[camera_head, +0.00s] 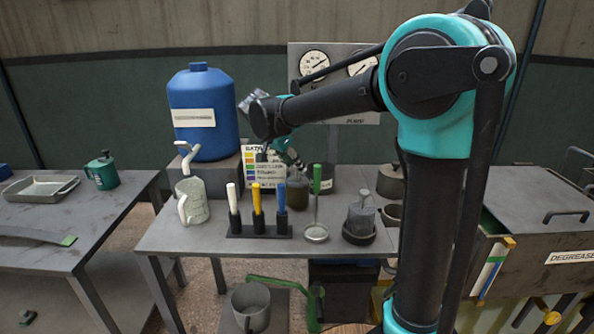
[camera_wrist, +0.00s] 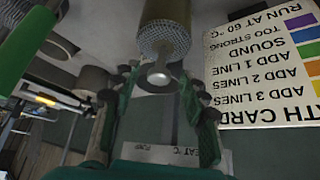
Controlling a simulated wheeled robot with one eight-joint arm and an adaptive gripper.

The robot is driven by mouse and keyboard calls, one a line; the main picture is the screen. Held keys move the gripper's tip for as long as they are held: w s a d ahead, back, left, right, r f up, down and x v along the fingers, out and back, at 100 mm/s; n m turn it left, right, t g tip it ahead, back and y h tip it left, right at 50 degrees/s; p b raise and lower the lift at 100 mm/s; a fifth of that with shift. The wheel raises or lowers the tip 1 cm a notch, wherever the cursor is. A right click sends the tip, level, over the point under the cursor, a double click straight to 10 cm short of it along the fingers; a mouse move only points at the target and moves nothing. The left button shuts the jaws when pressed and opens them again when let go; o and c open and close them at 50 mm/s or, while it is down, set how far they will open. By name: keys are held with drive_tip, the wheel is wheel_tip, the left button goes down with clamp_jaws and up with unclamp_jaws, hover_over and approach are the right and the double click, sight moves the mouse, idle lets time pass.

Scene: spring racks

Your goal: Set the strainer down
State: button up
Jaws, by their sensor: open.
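My gripper (camera_head: 290,160) points down over the middle of the table. Its two fingers (camera_wrist: 160,92) are spread on either side of a pale round knob in the wrist view, with gaps visible. The knob stands on a mesh-patterned top, which looks like the strainer (camera_wrist: 165,36), at the end of an olive-brown cylinder (camera_wrist: 168,10). This cylinder appears to be the olive jar (camera_head: 292,194) behind the handle rack. I cannot tell how deep the mesh part sits in it. A grey cylinder with a knob (camera_head: 360,218) stands in a dark dish on the right.
A rack (camera_head: 258,233) with white, yellow and blue handles stands in front. A green-handled ladle (camera_head: 316,233) is beside it. A lettered card (camera_head: 263,165) stands close by and also shows in the wrist view (camera_wrist: 275,70). A blue drum (camera_head: 203,110) and jug (camera_head: 192,203) are left.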

drive_tip(key=v, duration=0.8)
drive_tip(key=shift+s+r, duration=0.1)
drive_tip(key=shift+r, duration=0.05)
idle(1.0)
